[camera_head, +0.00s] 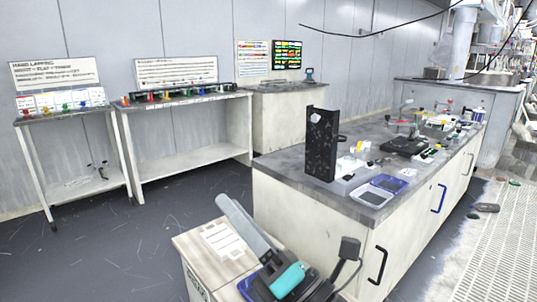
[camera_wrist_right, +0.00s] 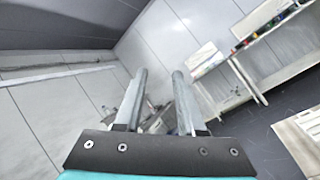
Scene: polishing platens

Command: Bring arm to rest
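My right gripper (camera_head: 224,204) shows at the bottom middle of the head view. Its long grey fingers point up and to the left, in front of a low white cabinet, and its teal body sits below them. In the right wrist view the two fingers of this gripper (camera_wrist_right: 160,75) stand apart with a clear gap. Nothing is held between them. My left gripper is in neither view.
A long workbench (camera_head: 300,172) with trays and a tall black holder (camera_head: 321,145) stands right of the gripper. A low cabinet (camera_head: 190,245) with a paper sheet is beside the fingers. Two white tables (camera_head: 190,160) line the back wall. Dark floor (camera_head: 120,245) is open at left.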

